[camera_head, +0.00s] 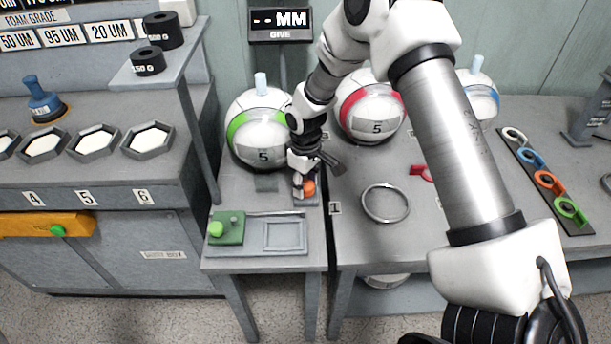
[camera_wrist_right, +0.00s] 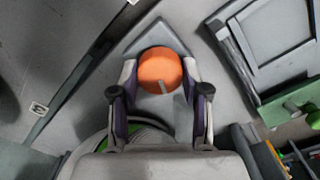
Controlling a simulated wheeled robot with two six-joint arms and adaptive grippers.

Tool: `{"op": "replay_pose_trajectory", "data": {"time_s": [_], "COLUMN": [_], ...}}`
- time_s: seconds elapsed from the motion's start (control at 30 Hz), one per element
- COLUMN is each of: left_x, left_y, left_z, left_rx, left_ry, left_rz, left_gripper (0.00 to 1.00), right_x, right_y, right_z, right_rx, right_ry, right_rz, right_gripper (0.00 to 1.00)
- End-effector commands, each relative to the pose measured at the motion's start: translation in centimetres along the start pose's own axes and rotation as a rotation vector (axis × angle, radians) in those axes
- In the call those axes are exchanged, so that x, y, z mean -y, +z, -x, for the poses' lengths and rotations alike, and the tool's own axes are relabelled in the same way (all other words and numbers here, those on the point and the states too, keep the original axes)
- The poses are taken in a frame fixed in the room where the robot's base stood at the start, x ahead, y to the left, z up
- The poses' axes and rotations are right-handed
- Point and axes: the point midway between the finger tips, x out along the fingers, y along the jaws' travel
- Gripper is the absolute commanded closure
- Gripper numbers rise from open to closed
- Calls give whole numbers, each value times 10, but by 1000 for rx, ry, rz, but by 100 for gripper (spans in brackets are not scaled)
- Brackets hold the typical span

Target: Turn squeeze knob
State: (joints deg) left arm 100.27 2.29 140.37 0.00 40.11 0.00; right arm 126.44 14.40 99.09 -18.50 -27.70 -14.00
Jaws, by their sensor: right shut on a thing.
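The squeeze knob is an orange round knob (camera_head: 309,187) on a small grey base, in front of the green-striped ball on the narrow table. In the right wrist view the orange knob (camera_wrist_right: 160,69) has a short pale pointer mark and sits between the two fingers. My right gripper (camera_head: 303,182) reaches down from above and is shut on the knob, with a finger on each side of it in the right wrist view (camera_wrist_right: 160,90). In the head view the gripper partly hides the knob and its base. My left gripper is not in view.
A green block with a green button (camera_head: 216,229) and a grey framed plate (camera_head: 285,236) lie at the table's front. Balls with green (camera_head: 258,130) and red (camera_head: 369,108) stripes stand behind. A metal ring (camera_head: 386,203) lies at right. A display (camera_head: 280,22) stands at the back.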

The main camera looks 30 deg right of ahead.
Motion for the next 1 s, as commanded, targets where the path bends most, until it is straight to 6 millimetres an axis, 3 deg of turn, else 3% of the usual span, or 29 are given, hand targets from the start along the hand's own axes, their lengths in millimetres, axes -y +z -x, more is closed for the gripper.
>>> {"op": "replay_pose_trajectory", "data": {"time_s": [0.33, 0.87, 0.9, 0.93, 1.0], "left_x": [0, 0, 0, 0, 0], "left_y": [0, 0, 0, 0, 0], "left_z": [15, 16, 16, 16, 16], "left_rx": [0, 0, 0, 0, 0], "left_ry": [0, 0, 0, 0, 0], "left_rz": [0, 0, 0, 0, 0], "left_gripper": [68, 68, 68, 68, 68], "right_x": [0, 0, 0, 0, 0], "right_y": [1, 0, 0, 0, 0], "right_z": [0, -1, -1, -1, 0], "right_rx": [2, 1, 1, 1, 1], "right_ry": [-1, -1, -1, -1, -1], "right_rz": [-156, -183, -183, -183, -183], "right_gripper": [88, 88, 43, 32, 29]}}
